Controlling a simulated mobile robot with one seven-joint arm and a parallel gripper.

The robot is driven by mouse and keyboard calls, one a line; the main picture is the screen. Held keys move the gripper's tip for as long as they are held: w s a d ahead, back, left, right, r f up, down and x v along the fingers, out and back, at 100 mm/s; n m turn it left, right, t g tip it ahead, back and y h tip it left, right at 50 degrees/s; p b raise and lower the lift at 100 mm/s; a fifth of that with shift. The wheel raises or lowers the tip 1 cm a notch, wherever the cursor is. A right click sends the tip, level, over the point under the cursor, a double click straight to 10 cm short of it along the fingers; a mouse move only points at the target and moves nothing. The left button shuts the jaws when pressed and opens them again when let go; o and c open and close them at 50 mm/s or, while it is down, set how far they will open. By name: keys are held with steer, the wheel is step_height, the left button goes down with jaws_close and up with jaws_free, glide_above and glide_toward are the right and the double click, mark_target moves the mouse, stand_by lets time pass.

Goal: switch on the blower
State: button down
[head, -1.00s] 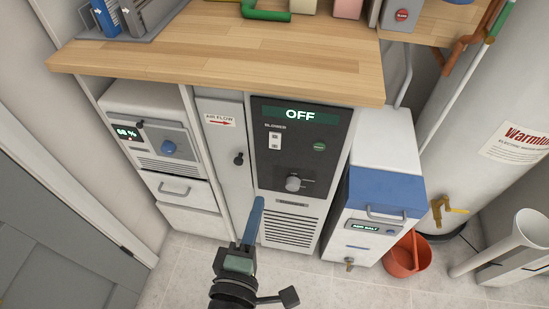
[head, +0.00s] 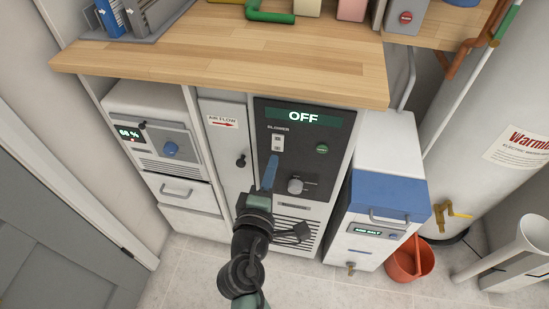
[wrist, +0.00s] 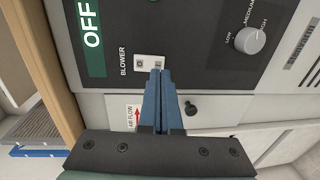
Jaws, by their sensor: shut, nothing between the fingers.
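The blower's dark control panel (head: 328,137) is under the wooden worktop, and its green display (head: 303,117) reads OFF. The white blower switch (head: 278,143) sits below the label BLOWER; it also shows in the wrist view (wrist: 143,63), partly behind my fingertips. My gripper (head: 273,158) is shut and empty, its blue fingers pointing up at the lower end of the switch. In the wrist view my fingertips (wrist: 160,72) overlap the switch's edge; I cannot tell whether they touch it.
A narrow panel with a black knob (head: 241,160) and an AIR FLOW label is left of the blower. A white cabinet with a blue top (head: 385,195) stands to the right, with a red bucket (head: 410,260) beside it. The wooden worktop (head: 230,60) overhangs the panel.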

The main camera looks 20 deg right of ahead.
mark_target(277, 149)
steer(key=shift+x, duration=1.4)
steer(key=shift+w+d+f+b, duration=0.1)
steer(key=shift+f+b, duration=0.25)
steer(key=shift+b, duration=0.75)
steer(key=shift+r+p, duration=0.3)
steer(key=shift+f, duration=0.1)
